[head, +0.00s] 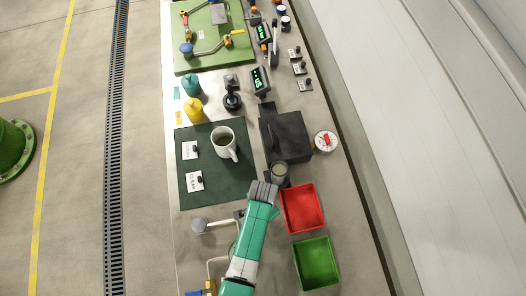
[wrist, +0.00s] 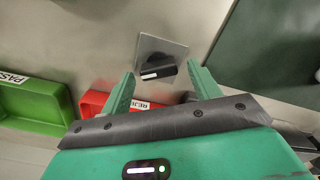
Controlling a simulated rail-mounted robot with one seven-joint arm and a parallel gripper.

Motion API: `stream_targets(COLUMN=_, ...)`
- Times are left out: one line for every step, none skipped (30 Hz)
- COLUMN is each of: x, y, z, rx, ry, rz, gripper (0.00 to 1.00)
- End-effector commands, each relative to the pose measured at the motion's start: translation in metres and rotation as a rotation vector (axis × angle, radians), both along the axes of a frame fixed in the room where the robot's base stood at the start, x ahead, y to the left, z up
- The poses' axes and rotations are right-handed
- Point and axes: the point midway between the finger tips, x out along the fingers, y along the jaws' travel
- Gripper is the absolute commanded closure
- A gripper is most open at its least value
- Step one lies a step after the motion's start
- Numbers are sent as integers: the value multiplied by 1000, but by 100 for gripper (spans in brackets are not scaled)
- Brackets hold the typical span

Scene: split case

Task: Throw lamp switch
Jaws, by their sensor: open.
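A switch with a black knob (wrist: 158,66) on a square grey plate (wrist: 165,47) shows in the wrist view. The knob has a white mark at one end. I cannot tell whether it is the lamp switch, since no label on it can be read. My gripper (wrist: 163,88) is open and empty, its two green fingers apart on either side of the knob's lower edge in the picture. I see no clear contact. In the head view my gripper (head: 263,188) is over the bench beside the red bin, and my arm hides much of the area below it.
A red bin (head: 303,208) and a green bin (head: 316,263) stand right of my arm. A black box (head: 291,131) and a round-topped item (head: 280,172) stand close beyond my gripper.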

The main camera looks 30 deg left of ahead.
Motion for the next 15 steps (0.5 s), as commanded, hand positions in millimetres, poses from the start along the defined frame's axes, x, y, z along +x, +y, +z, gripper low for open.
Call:
stream_targets(x=0, y=0, z=2, rx=0, ry=-1, rz=0, gripper=38)
stream_targets(x=0, y=0, z=5, rx=1, ry=-1, rz=0, gripper=38)
stream_targets(x=0, y=0, z=11, rx=0, ry=-2, rz=0, gripper=38)
stream_targets(x=0, y=0, z=16, rx=0, ry=-2, rz=0, gripper=38)
stream_targets(x=0, y=0, z=23, rx=1, ry=-3, rz=0, gripper=38)
stream_targets(x=0, y=0, z=32, rx=1, ry=-3, rz=0, gripper=38)
stream_targets(x=1, y=0, z=38, rx=1, ry=-3, rz=0, gripper=38)
stream_targets(x=1, y=0, z=44, rx=1, ry=-3, rz=0, gripper=38)
stream_targets(x=0, y=0, z=52, rx=1, ry=-3, rz=0, gripper=38)
stream_targets(x=0, y=0, z=57, rx=1, ry=-3, rz=0, gripper=38)
stream_targets(x=0, y=0, z=62, rx=0, ry=-2, rz=0, gripper=38)
stream_targets(x=1, y=0, z=67, rx=1, ry=-3, rz=0, gripper=38)
stream_targets(x=0, y=0, z=70, rx=1, ry=-1, rz=0, gripper=38)
stream_targets(x=1, y=0, z=73, rx=0, ry=-2, rz=0, gripper=38)
stream_targets(x=0, y=0, z=76, rx=0, ry=-2, rz=0, gripper=38)
